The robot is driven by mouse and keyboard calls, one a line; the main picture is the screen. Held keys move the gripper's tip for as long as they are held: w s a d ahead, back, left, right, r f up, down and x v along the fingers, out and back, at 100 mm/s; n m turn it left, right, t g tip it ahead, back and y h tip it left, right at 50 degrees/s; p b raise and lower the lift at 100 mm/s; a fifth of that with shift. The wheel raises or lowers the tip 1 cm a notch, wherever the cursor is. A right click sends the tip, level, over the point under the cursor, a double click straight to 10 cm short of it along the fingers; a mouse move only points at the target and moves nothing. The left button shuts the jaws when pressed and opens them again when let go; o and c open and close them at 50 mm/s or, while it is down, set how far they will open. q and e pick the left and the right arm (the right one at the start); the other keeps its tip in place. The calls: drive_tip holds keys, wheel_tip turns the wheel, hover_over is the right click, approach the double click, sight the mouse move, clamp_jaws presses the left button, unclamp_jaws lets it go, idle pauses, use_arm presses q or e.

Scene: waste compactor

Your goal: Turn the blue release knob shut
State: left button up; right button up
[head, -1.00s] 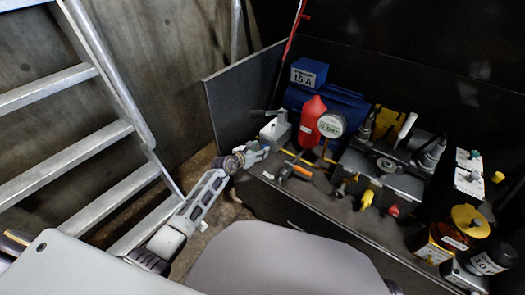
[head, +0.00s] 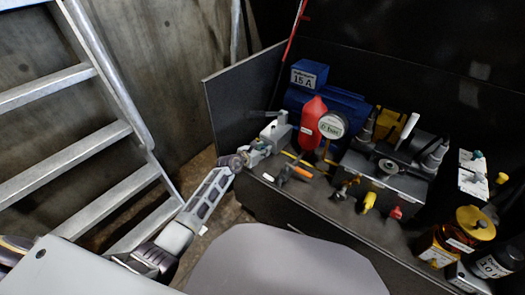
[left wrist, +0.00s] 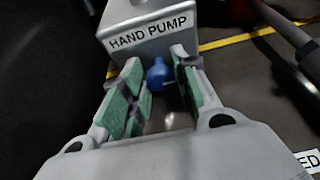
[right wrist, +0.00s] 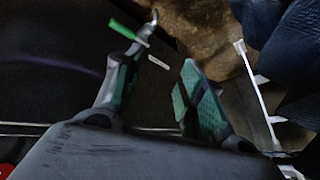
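The blue release knob (left wrist: 160,75) sits on the front of the grey hand pump (left wrist: 150,30) in the left wrist view. My left gripper (left wrist: 160,85) is open, with its green finger pads on either side of the knob. I cannot tell whether either pad touches it. In the head view the pump (head: 275,131) stands at the left end of the bench, with my left gripper (head: 257,152) at its front. The knob is too small to make out there. My right gripper (right wrist: 155,80) is open and empty in the right wrist view.
On the bench are a red bottle (head: 313,122), a round gauge (head: 332,125), orange-handled pliers (head: 294,170) and a grey valve block (head: 385,180). A metal ladder (head: 75,150) stands at the left. A dark upright panel (head: 235,105) is behind the pump.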

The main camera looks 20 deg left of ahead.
use_arm(q)
drive_tip(key=c, duration=0.5)
drive_tip(key=shift+o, duration=0.2)
use_arm(e)
drive_tip(key=shift+s+r, duration=0.1)
drive_tip(key=shift+s, duration=0.05)
use_arm(q)
drive_tip(key=shift+n, duration=0.3)
drive_tip(key=shift+h+p, duration=0.35)
drive_tip(key=shift+h, duration=0.05)
drive_tip(key=shift+a+n, duration=0.1)
drive_tip(key=shift+n, duration=0.4)
use_arm(e)
drive_tip(key=shift+w+d+r, duration=0.1)
drive_tip(key=shift+w+r, duration=0.05)
drive_tip(key=shift+r, duration=0.3)
drive_tip(key=shift+w+d+r, duration=0.1)
drive_tip(key=shift+w+r, duration=0.05)
drive_tip(key=shift+r, duration=0.25)
use_arm(q)
drive_tip(key=shift+g+h, duration=0.3)
